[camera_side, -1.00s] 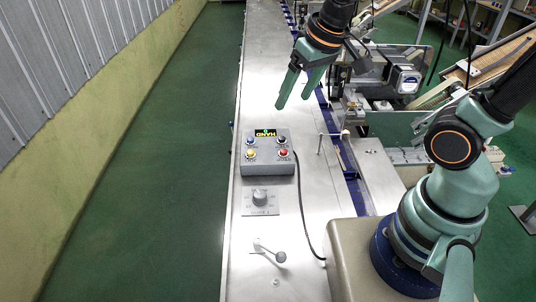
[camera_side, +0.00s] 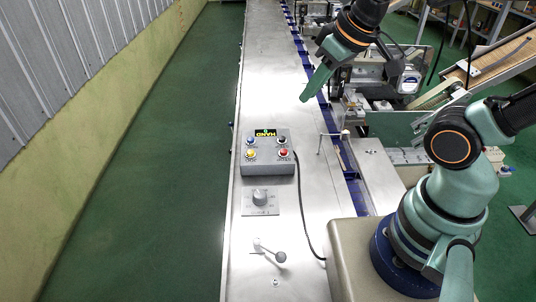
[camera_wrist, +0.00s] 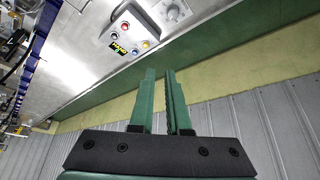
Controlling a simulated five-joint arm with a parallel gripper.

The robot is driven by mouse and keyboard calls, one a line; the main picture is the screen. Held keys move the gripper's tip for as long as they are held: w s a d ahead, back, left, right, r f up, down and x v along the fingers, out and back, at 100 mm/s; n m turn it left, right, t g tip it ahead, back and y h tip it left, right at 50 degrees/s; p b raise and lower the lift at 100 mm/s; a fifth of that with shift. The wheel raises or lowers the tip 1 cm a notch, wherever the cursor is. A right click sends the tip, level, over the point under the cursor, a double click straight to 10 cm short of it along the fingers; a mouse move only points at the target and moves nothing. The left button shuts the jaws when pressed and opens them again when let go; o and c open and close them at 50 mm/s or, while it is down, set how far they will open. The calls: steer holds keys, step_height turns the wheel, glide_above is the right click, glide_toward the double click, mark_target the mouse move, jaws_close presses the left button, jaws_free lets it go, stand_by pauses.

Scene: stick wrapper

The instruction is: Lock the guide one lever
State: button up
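A lever with a pale round knob (camera_side: 281,257) sits on the near end of the steel table. Thin levers with white ends (camera_side: 345,133) stand at the table's right edge, beside the blue rail. I cannot tell from the labels which is the guide one lever. My gripper (camera_side: 306,97) is above the table, beyond the control box and clear of all the levers. Its fingers overlap in the side view. In the wrist view my gripper (camera_wrist: 160,73) shows a narrow empty gap between its green fingers. No lever is clearly seen in the wrist view.
A grey control box (camera_side: 267,169) with coloured buttons and a display reading HAND sits mid-table, its black cable (camera_side: 304,222) trailing right. A rotary knob (camera_side: 260,198) is on a plate nearer. Machinery (camera_side: 385,85) stands at the right. The table's far stretch is clear.

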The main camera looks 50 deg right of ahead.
steer(key=a+f+n+g, duration=0.1)
steer(key=a+f+n, duration=0.1)
steer(key=a, duration=0.1)
steer(key=a+f+n+g, duration=0.1)
steer(key=a+f+n, duration=0.1)
steer(key=a+f, duration=0.1)
steer(key=w+a+f+n+g, duration=0.1)
steer(key=a+f+n, duration=0.1)
steer(key=a, duration=0.2)
steer(key=shift+a+f+y, duration=0.2)
steer(key=shift+f+y, duration=0.05)
steer(key=shift+y, duration=0.15)
jaws_close()
steer(key=s+a+f+n+g+h, duration=0.1)
steer(key=s+a+f+n+g, duration=0.1)
steer(key=s+a+f+n, duration=0.3)
steer(key=a+f+n, duration=0.1)
steer(key=a+f, duration=0.3)
steer(key=shift+f+n+g, duration=0.3)
steer(key=shift+f+g, duration=0.05)
steer(key=shift+g, duration=0.05)
steer(key=shift+f, duration=0.1)
glide_above(269, 250)
steer(key=s+a, duration=0.2)
step_height(269, 250, down, 12)
steer(key=shift+s+a+r, duration=0.1)
steer(key=shift+r, duration=0.05)
steer(key=shift+s+d+f, duration=0.15)
steer(key=shift+d+f, duration=0.25)
